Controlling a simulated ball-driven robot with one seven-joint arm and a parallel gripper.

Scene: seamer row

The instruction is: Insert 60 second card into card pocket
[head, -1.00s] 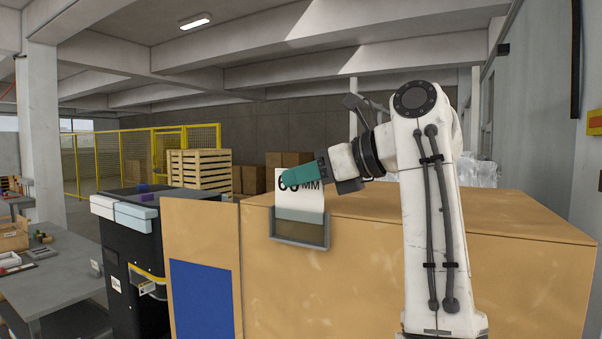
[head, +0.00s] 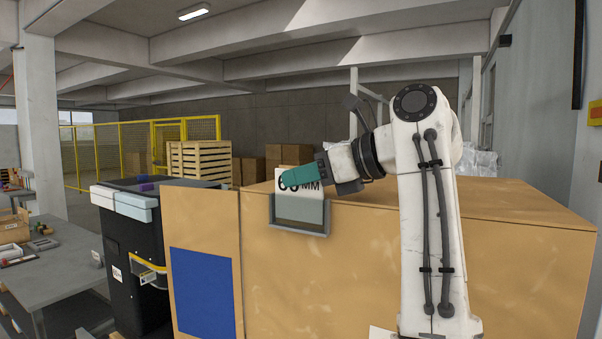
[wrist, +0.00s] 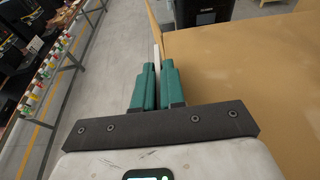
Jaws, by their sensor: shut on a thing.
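The card pocket (head: 300,231) is a grey-framed holder with a see-through front on the face of the tan box. My gripper (head: 287,179) has teal fingers shut on the card near its top, covering part of the print. In the wrist view the teal fingers (wrist: 156,70) pinch the card (wrist: 156,57), seen edge-on as a thin white strip. The card's bottom edge behind the pocket front is hard to make out.
The large tan box (head: 400,240) fills the right half. A tan board with a blue panel (head: 202,292) stands left of the pocket.

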